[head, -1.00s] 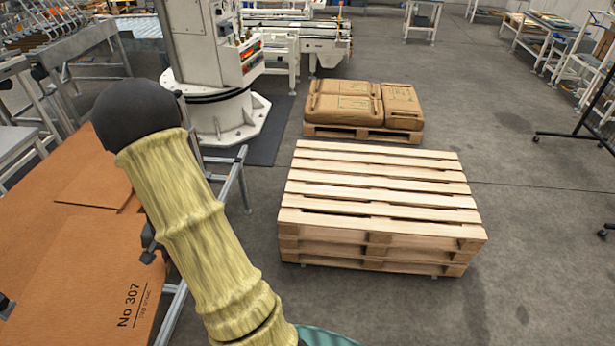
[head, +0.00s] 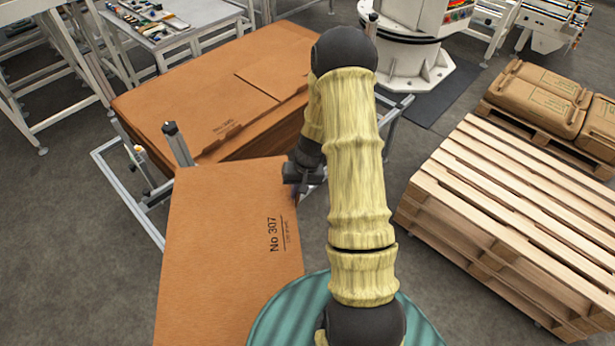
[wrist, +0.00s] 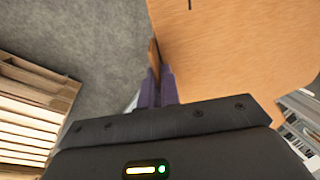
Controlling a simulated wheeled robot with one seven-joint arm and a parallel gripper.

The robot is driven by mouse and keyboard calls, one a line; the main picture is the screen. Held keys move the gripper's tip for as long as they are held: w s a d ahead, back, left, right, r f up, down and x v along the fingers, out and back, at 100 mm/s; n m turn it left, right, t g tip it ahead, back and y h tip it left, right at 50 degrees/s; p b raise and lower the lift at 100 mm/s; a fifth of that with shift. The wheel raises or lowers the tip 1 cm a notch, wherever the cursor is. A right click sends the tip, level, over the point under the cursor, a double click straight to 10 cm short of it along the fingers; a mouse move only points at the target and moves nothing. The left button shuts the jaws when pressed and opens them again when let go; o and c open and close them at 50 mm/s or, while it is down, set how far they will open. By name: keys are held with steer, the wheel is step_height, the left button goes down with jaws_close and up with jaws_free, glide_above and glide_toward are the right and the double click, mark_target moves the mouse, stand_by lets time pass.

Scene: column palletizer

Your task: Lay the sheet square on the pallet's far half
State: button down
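In the wrist view the purple fingers of my gripper (wrist: 159,78) are closed on the edge of the sheet (wrist: 235,55), which extends to the upper right. The wooden pallet (head: 530,195) is at the right in the head view, on top of a stack, its visible slats bare. It also shows at the left of the wrist view (wrist: 30,110).
More brown sheets (head: 225,95) lie stacked in a metal rack with upright posts (head: 180,145) behind the held sheet. A white robot pedestal (head: 415,65) stands beyond my arm. Brown sacks (head: 540,95) lie on another pallet behind.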

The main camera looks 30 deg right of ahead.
step_height(320, 180, down, 22)
steer(key=a+n+b, duration=0.2)
steer(key=n+b, duration=0.1)
steer(key=b, duration=1.3)
steer(key=shift+a+n+g, duration=0.15)
steer(key=shift+n+g, duration=0.25)
